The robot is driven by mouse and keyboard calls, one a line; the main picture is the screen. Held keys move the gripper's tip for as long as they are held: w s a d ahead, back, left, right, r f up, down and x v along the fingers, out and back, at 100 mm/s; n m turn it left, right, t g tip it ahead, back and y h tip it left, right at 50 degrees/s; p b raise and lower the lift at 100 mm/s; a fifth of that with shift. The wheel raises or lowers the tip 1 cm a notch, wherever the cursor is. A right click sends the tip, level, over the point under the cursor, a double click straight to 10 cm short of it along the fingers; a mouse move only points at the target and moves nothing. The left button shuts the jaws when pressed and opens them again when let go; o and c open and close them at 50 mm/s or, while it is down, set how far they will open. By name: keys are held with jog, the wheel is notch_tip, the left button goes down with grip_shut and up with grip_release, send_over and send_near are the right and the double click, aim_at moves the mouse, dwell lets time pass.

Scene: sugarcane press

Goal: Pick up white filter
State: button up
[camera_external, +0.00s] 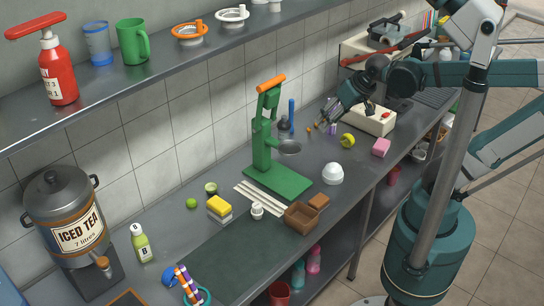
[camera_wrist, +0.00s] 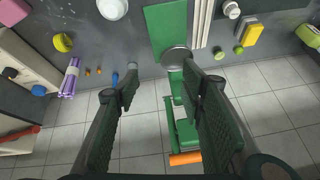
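A white filter-like piece (camera_external: 232,16) with a round rim and a handle sits on the upper shelf, right of a similar orange one (camera_external: 190,34). It does not show in the wrist view. A white dome-shaped thing (camera_external: 333,174) lies on the counter right of the green press (camera_external: 278,181); a round white thing, likely the same one, shows at the top of the wrist view (camera_wrist: 112,8). My gripper (camera_external: 324,122) is above the back of the counter, right of the press, well below the shelf piece. Its fingers are apart and empty in the wrist view (camera_wrist: 160,88).
The press with its orange handle (camera_external: 270,83) stands close left of my gripper. The upper shelf (camera_external: 150,85) overhangs the tiled wall. Purple sticks (camera_wrist: 70,77), a yellow-green roll (camera_external: 347,140) and a pink block (camera_external: 381,147) lie nearby on the counter.

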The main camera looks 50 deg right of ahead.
jog(key=w+a+f+m+g, duration=0.2)
jog(key=w+a+f+m, duration=0.2)
jog(key=w+a, duration=0.25)
jog(key=m+g, duration=0.4)
jog(key=m, duration=0.6)
send_over(256, 206)
jog(key=f, duration=1.8)
jog(key=shift+w+d+f, duration=0.2)
jog(key=shift+d+f, duration=0.1)
jog(key=shift+d, duration=0.05)
jog(key=shift+a+f, duration=0.3)
jog(key=shift+f, duration=0.15)
jog(key=shift+s, duration=0.1)
jog(key=shift+f+b, duration=0.35)
jog(key=shift+f, duration=0.95)
